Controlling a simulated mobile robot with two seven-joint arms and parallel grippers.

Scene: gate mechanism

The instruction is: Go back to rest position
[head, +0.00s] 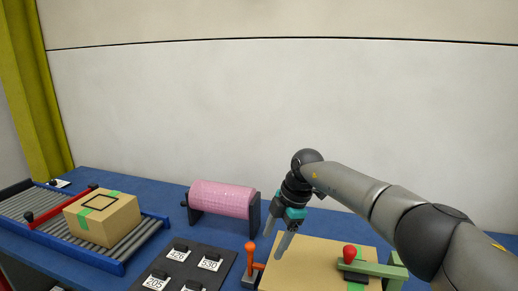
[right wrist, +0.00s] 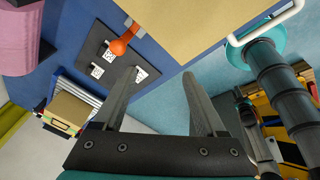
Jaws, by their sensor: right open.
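My right gripper (head: 272,247) is open and empty above the blue table, pointing down near an orange-knobbed lever (head: 250,247) and the left edge of a large cardboard box (head: 310,262). Its two fingers also show apart in the right wrist view (right wrist: 159,76), with nothing between them. The orange lever also shows in the right wrist view (right wrist: 120,46), beyond the left finger and apart from it. My right arm reaches in from the right in the head view. My left gripper is not in view.
A green clamp-like bar (head: 372,268) with a red knob (head: 349,254) is over the cardboard box. A pink roll (head: 222,197) stands behind. A dark panel with numbered tags (head: 178,267) lies in front. A taped box (head: 103,219) sits on the roller conveyor (head: 138,236).

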